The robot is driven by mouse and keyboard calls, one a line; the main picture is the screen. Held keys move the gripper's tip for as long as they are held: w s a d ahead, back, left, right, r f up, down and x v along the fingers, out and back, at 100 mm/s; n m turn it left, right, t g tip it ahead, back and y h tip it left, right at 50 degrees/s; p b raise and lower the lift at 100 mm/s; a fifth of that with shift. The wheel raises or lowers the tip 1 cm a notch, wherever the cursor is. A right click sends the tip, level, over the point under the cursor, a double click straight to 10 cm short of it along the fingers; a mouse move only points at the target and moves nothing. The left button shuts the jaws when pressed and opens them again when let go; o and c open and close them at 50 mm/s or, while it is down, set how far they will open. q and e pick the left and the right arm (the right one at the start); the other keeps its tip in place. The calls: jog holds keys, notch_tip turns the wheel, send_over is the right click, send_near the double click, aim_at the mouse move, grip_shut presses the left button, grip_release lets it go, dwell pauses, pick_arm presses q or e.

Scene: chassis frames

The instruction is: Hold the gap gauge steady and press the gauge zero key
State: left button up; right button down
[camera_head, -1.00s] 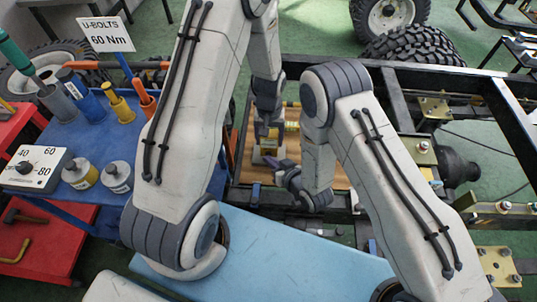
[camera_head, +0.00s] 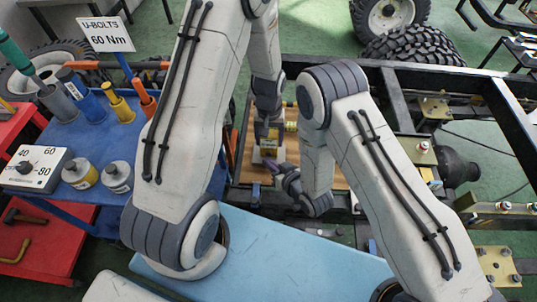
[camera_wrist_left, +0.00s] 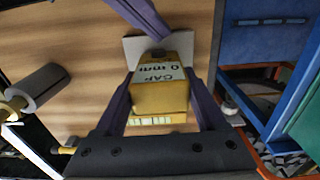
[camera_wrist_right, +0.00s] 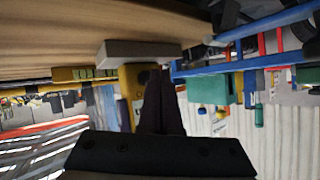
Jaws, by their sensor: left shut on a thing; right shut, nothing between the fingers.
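The gap gauge (camera_wrist_left: 158,98) is a yellow box with a white label reading "GAP 0 mm", upside down in the left wrist view. It is beside a pale grey block (camera_wrist_left: 183,45) on a wooden board. My left gripper (camera_wrist_left: 163,104) is shut on the gauge, one purple finger on each side. My right gripper (camera_wrist_left: 140,12) is shut and empty, its tips close to the gauge's end by the block. In the right wrist view its fingers (camera_wrist_right: 160,78) overlap the gauge (camera_wrist_right: 132,85); I cannot tell whether they touch. The zero key is not clearly visible.
A black chassis frame (camera_head: 395,70) surrounds the wooden board (camera_head: 248,150). A blue trolley (camera_head: 95,135) with sockets, bottles and a dial box stands at the left. A light blue padded surface (camera_head: 260,250) lies in front.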

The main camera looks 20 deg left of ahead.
jog(key=shift+s+d, duration=0.1)
jog(key=shift+s, duration=0.2)
jog(key=shift+s+d, duration=0.25)
jog(key=shift+s, duration=0.5)
jog(key=shift+s+d, duration=0.2)
jog(key=shift+s, duration=0.6)
jog(key=shift+s+d, duration=0.25)
jog(key=shift+s, duration=0.5)
pick_arm(q)
jog(key=o, duration=1.5)
jog(key=shift+r, duration=0.1)
